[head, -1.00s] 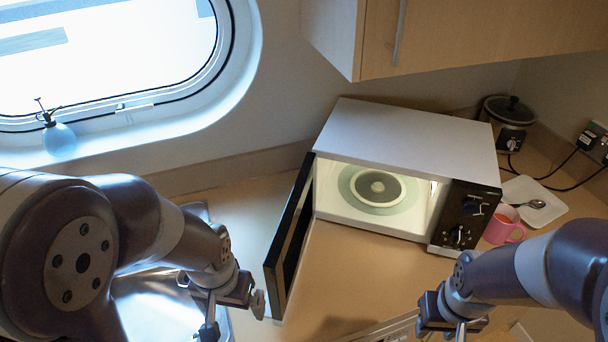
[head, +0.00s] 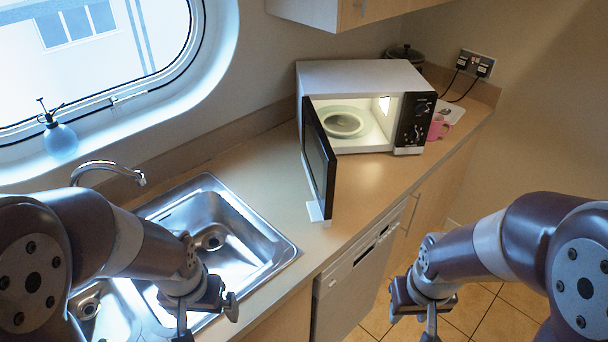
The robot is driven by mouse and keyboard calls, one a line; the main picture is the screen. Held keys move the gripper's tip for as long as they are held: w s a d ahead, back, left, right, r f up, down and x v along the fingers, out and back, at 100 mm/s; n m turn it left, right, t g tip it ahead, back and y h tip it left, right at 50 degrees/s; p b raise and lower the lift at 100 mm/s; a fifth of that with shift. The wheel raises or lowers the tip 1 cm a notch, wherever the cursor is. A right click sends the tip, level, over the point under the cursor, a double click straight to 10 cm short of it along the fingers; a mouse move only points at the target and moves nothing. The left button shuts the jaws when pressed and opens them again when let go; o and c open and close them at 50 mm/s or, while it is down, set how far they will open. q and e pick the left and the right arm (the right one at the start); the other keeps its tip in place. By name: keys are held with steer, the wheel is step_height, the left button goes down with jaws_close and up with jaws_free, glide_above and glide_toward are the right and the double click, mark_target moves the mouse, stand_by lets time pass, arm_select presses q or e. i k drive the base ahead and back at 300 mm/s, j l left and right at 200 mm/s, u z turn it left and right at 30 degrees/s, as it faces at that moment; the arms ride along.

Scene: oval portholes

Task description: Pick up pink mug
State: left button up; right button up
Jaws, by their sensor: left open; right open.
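The pink mug (head: 438,128) stands on the counter just right of the microwave, partly hidden by the microwave's right side. My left gripper (head: 208,326) is over the sink's front edge at the lower left, open and empty, far from the mug. My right gripper (head: 432,325) is open and empty over the floor in front of the counter, well below the mug in the picture and apart from it.
A sink (head: 240,238) with a tap lies left. A dishwasher (head: 350,285) is below the counter. A white dish (head: 452,113) sits behind the mug.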

mark_target(438, 120)
steer(key=i+l, duration=0.2)
steer(key=l, duration=0.25)
steer(key=i+l+u, duration=0.1)
steer(key=l, duration=0.35)
steer(key=i+l, duration=0.2)
steer(key=l, duration=0.25)
steer(key=i+l, duration=0.2)
steer(key=l, duration=0.25)
steer(key=i+l+u, duration=0.1)
steer(key=l, duration=0.35)
steer(key=i+l, duration=0.2)
steer(key=l, duration=0.25)
steer(key=i+l+u, duration=0.1)
steer(key=l, duration=0.35)
steer(key=i+l, duration=0.15)
steer(key=l, duration=0.35)
steer(key=i+l, duration=0.45)
steer(key=i, duration=0.15)
steer(key=i+l+u, duration=0.15)
steer(key=i+l, duration=0.3)
steer(key=i, duration=0.15)
